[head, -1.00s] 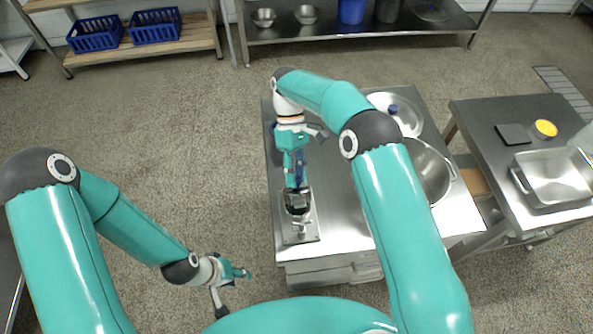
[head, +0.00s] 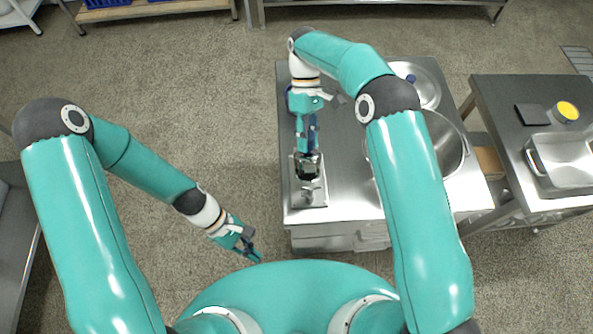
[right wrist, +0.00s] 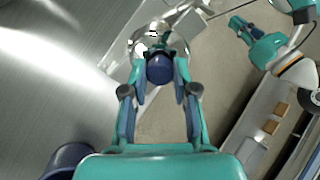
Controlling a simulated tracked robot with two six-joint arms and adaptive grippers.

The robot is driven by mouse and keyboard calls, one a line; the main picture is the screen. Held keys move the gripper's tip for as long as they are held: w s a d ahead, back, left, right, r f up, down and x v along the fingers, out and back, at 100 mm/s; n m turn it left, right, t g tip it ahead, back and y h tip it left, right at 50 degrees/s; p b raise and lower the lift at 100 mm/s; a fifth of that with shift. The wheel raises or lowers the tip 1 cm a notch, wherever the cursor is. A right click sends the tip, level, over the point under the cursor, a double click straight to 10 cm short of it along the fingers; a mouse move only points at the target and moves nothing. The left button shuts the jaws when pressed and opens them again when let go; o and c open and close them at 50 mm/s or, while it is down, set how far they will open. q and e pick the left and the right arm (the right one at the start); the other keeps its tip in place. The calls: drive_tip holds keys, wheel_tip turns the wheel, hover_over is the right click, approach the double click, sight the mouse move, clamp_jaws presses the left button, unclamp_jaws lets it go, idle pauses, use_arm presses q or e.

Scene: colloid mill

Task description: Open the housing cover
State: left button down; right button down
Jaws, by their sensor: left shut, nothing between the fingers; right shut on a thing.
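The mill's shiny rounded housing cover (head: 308,168) is on a small metal base plate (head: 319,199) near the left front of the steel table. In the right wrist view the cover (right wrist: 141,48) shows as a mirror-like round surface with a dark blue knob (right wrist: 160,69). My right gripper (head: 307,147) reaches down from above; in the right wrist view its fingers (right wrist: 161,82) are shut on the knob. I cannot tell whether the cover is raised or turned. My left gripper (head: 256,257) is shut and empty, over the floor left of the table, apart from the mill.
A large steel bowl (head: 446,143) and a round metal lid (head: 428,88) are on the right of the table. A second table at right holds a steel pan (head: 570,165), a dark block (head: 532,114) and a yellow-topped container (head: 567,110).

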drive_tip(key=shift+w, duration=0.1)
use_arm(q)
drive_tip(key=w+d+r+n+t+h, duration=0.25)
drive_tip(key=w+r+n+h, duration=0.75)
drive_tip(key=w, duration=0.8)
drive_tip(key=shift+n+g+y, duration=0.25)
drive_tip(key=shift+n+y, duration=0.15)
drive_tip(key=shift+y, duration=0.4)
drive_tip(key=d, duration=0.3)
drive_tip(key=s+d, duration=0.1)
drive_tip(key=d, duration=0.2)
drive_tip(key=s+d, duration=0.1)
drive_tip(key=d, duration=0.2)
drive_tip(key=shift+d+r, duration=0.15)
drive_tip(key=shift+d, duration=0.25)
